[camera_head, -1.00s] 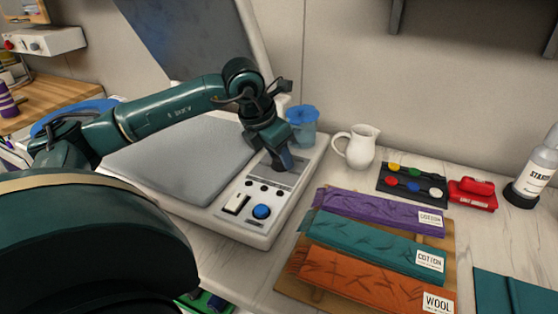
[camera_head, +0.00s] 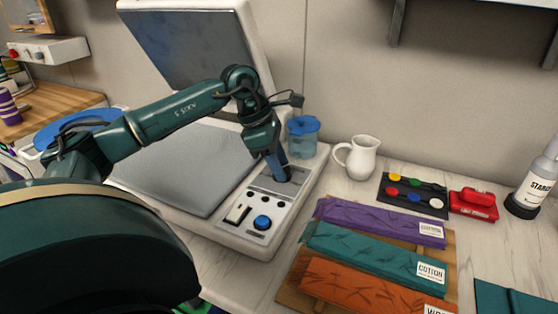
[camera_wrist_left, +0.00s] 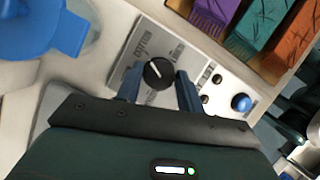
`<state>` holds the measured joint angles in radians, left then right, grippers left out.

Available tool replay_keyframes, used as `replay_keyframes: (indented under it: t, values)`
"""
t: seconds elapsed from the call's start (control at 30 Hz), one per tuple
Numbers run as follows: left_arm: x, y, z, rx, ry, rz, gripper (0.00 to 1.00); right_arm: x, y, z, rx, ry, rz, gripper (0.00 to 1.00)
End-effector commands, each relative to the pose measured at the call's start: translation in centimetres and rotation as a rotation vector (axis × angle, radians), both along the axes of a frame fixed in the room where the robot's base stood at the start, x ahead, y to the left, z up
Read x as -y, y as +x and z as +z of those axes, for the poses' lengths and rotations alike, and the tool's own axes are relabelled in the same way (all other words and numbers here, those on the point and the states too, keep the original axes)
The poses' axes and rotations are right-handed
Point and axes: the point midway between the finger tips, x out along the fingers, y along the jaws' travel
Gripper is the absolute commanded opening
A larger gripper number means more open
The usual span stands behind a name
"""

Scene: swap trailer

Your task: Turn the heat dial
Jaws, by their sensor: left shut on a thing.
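The heat dial (camera_wrist_left: 158,73) is a round black knob with a pale pointer line, on a grey labelled plate of the white press's control panel (camera_head: 238,232). My left gripper (camera_wrist_left: 159,88) has a finger on each side of the dial and is shut on it. In the head view the left gripper (camera_head: 281,174) points down at the panel's far part and hides the dial. A blue button (camera_head: 262,222), a white rocker switch (camera_head: 237,214) and small black knobs sit nearer on the panel. My right gripper is not in view.
A blue cup (camera_head: 302,138) stands close behind the gripper, with a white jug (camera_head: 357,158) to its right. Purple (camera_head: 380,221), teal (camera_head: 376,251) and orange (camera_head: 360,288) cloths lie on a board at right. The press's raised lid (camera_head: 190,45) stands behind.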

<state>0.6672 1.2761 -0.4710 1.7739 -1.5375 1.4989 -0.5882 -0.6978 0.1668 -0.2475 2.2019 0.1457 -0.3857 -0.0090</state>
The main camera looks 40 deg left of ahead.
Motion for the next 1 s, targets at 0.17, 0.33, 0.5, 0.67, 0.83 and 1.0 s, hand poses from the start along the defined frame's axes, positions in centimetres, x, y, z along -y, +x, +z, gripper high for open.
replay_keyframes:
  t: [0.17,0.33,0.5,0.67,0.83,1.0]
  values:
    - [0.03,0.03,-0.05,0.0,0.0,-0.042,0.15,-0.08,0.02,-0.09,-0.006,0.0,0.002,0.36]
    - [0.02,0.02,-0.1,-0.002,0.0,-0.055,0.15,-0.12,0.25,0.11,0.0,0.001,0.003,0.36]
    - [0.03,0.0,-0.12,-0.002,0.0,-0.056,0.15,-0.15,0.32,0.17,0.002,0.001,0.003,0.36]
    - [0.03,0.0,-0.14,-0.003,0.001,-0.056,0.38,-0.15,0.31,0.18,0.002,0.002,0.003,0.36]
    - [0.02,0.0,-0.11,-0.002,0.0,-0.055,0.52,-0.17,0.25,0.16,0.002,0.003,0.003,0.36]
    - [0.0,0.01,-0.07,-0.001,0.001,-0.054,0.59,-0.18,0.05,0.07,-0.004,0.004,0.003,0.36]
